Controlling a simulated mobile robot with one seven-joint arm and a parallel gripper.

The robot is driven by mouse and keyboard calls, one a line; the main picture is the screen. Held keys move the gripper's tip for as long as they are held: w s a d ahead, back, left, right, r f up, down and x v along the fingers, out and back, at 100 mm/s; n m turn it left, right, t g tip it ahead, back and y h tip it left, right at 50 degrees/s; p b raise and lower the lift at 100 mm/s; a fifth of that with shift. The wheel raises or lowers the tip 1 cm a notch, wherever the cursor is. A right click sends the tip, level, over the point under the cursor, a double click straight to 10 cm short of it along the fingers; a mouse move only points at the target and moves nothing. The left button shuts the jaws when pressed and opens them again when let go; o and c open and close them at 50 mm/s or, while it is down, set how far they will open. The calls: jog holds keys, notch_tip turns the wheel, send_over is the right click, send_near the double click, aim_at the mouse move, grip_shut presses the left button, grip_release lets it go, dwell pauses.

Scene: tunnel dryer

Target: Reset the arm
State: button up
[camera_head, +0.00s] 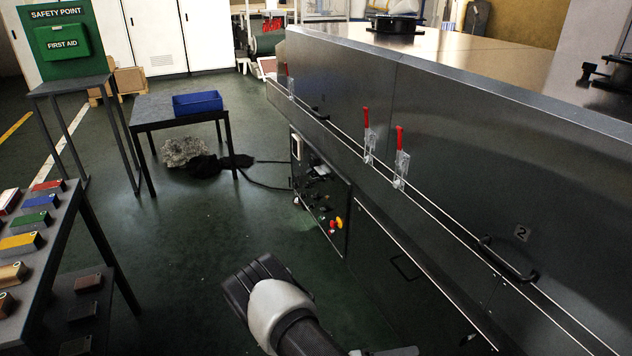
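My arm shows at the bottom centre of the head camera view, with a grey and black link low in front of the dryer. My gripper's fingers cannot be made out, so whether it is open or shut does not show. The arm stands over the dark green floor (195,290), apart from the dryer and the tables.
The tunnel dryer (470,150) fills the right side, with red-handled clamps (399,158) and a control panel (320,190). A rack of coloured boxes (45,255) stands at left. A blue bin (198,103) sits on a small table (150,110).

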jog(key=s+a+r+m+g+y, duration=0.1)
jog(key=r+m+g+y, duration=0.15)
jog(key=r+m, duration=0.55)
jog(key=a+r+m+g+y, duration=0.15)
jog(key=r+m+y, duration=0.3)
jog(key=r, duration=0.45)
jog(key=s+a+r+m+g+y, duration=0.1)
jog(key=a+r+m+y, duration=0.1)
jog(key=r+m, duration=0.65)
jog(key=s+a+r+m+t+y, duration=0.2)
jog(key=s+r+m+t+y, duration=0.25)
jog(key=r+m, duration=0.35)
jog(key=s+a+r+m+t+y, duration=0.25)
jog(key=s+r+m, duration=0.35)
jog(key=r, duration=0.5)
notch_tip(320, 180, up, 26)
jog(key=p, duration=2.5)
jog(key=shift+w+d+f+p, duration=0.15)
jog(key=shift+d+f+p, duration=0.1)
jog(key=shift+d+p, duration=0.15)
